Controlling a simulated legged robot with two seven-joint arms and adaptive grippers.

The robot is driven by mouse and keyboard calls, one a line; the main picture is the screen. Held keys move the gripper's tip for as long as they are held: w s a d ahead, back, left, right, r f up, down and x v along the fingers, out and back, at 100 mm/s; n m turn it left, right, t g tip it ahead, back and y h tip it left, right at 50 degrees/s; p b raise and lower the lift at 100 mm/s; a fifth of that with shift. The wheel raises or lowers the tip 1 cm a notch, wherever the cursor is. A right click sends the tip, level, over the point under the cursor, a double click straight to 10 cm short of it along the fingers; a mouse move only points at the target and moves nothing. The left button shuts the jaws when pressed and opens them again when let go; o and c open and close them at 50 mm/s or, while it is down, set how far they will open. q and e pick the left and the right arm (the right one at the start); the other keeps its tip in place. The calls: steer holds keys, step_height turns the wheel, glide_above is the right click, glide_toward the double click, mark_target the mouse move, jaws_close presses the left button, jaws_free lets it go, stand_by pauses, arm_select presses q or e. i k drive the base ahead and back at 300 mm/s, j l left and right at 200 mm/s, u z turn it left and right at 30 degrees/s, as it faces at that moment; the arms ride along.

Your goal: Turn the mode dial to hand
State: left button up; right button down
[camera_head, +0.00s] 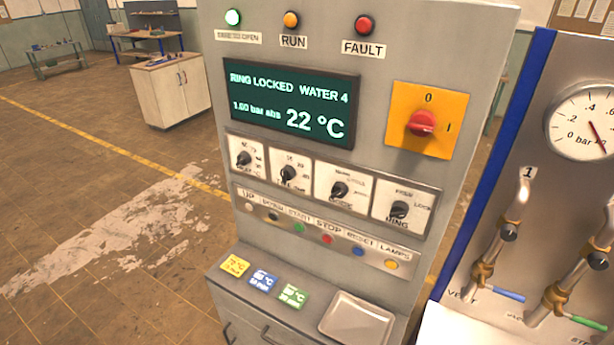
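The grey control panel stands in the centre with a row of four-position-style dial plates below its screen (291,104). From left to right there are a first dial (243,158), a second dial (288,173), a third dial (339,190) and a fourth dial (398,210). Each is a black knob on a white plate. The fourth plate reads "RING", with what looks like "FREE" and "LOCK". The lettering on the other plates is too small to read surely, so I cannot tell which is the mode dial or its setting. Neither gripper is in view.
A red rotary switch (422,123) on a yellow plate sits right of the screen, which reads "RING LOCKED". Small coloured buttons (327,239) line up under the dials. A metal tray (357,318) lies on the ledge below. Valve pipes (505,235) stand at right.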

mark_target(339, 190)
steer(key=z, duration=0.9)
steer(key=k+j+z, duration=0.1)
steer(key=k+z, duration=0.6)
